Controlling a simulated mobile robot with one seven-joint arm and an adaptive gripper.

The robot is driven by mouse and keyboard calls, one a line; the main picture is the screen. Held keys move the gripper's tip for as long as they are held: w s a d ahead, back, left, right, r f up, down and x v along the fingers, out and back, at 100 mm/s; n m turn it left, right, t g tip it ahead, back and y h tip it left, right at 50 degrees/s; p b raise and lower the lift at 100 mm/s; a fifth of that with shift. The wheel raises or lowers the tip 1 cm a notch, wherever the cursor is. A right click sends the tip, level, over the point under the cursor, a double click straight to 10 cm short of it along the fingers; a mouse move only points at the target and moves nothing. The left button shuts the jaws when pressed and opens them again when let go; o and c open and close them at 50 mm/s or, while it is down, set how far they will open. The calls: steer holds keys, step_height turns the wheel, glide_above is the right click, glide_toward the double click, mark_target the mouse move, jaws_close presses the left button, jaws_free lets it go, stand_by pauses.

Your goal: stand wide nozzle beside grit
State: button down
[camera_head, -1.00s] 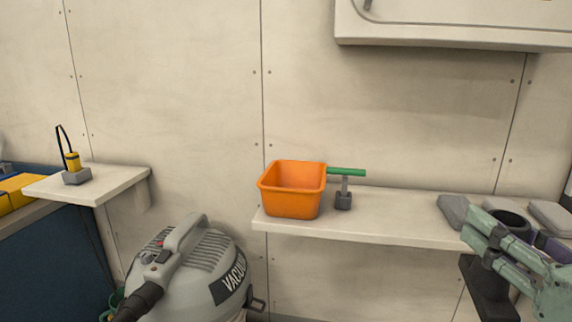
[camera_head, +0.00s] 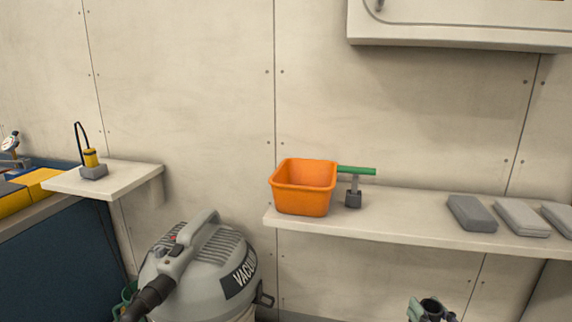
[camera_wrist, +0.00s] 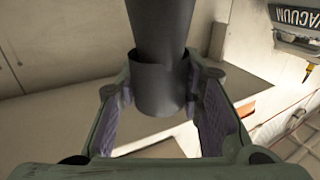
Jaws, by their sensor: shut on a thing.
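A dark grey tubular nozzle (camera_wrist: 160,75) is between the finger pads of my gripper (camera_wrist: 158,98) in the wrist view, and the fingers are shut on it. In the head view only the top of my gripper (camera_head: 432,312) and the nozzle's dark round opening (camera_head: 433,304) show at the bottom edge, in front of and below the shelf (camera_head: 400,222). The nozzle's wide end is not clear to see. Flat grey blocks, which may be the grit, lie on the shelf's right part: a dark one (camera_head: 472,213), a lighter one (camera_head: 521,217) and one cut by the edge (camera_head: 559,218).
An orange bin (camera_head: 303,190) stands at the shelf's left end, beside a small stand with a green bar (camera_head: 356,171). Bare shelf lies between the stand and the dark block. A vacuum (camera_head: 205,265) stands below left. A wall cabinet (camera_head: 460,24) hangs above.

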steer(key=w+a+f+m+h, duration=0.1)
steer(key=w+a+f, duration=0.2)
steer(key=a+f, duration=1.1)
steer(key=w+a+f+m+h, duration=0.1)
steer(key=w+a+f+h, duration=0.1)
steer(key=a+f, duration=1.3)
steer(key=shift+w+f, duration=0.8)
steer(key=shift+f, duration=2.9)
